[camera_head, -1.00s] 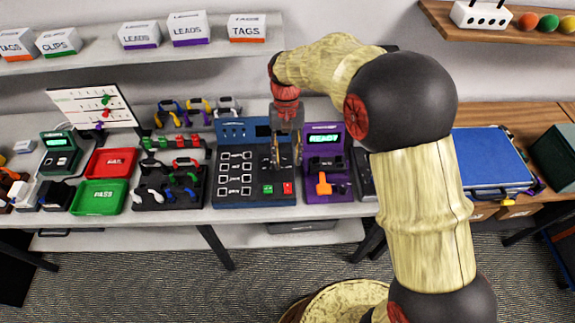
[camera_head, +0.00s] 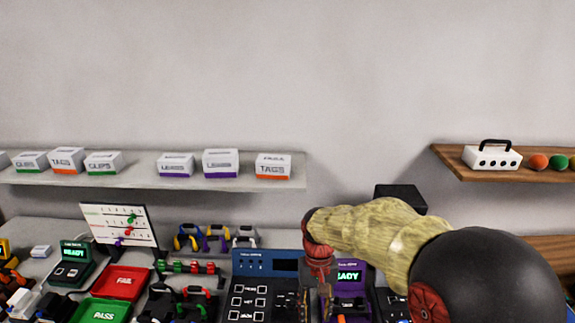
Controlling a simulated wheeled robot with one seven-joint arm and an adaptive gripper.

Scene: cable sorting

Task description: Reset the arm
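My arm (camera_head: 375,228) reaches in from the lower right of the head view, with its wrist bent down over the bench. My gripper (camera_head: 318,300) hangs at the lower edge of the picture, in front of the blue test panel (camera_head: 250,262) and the purple device with a green lit screen (camera_head: 348,276). The fingers are small and cut off by the picture's edge, so their opening and anything between them do not show.
A red FAIL tray (camera_head: 124,283) and a green PASS tray (camera_head: 100,311) lie at the left. Shelves with labelled boxes (camera_head: 221,163) and balls (camera_head: 538,162) hang above.

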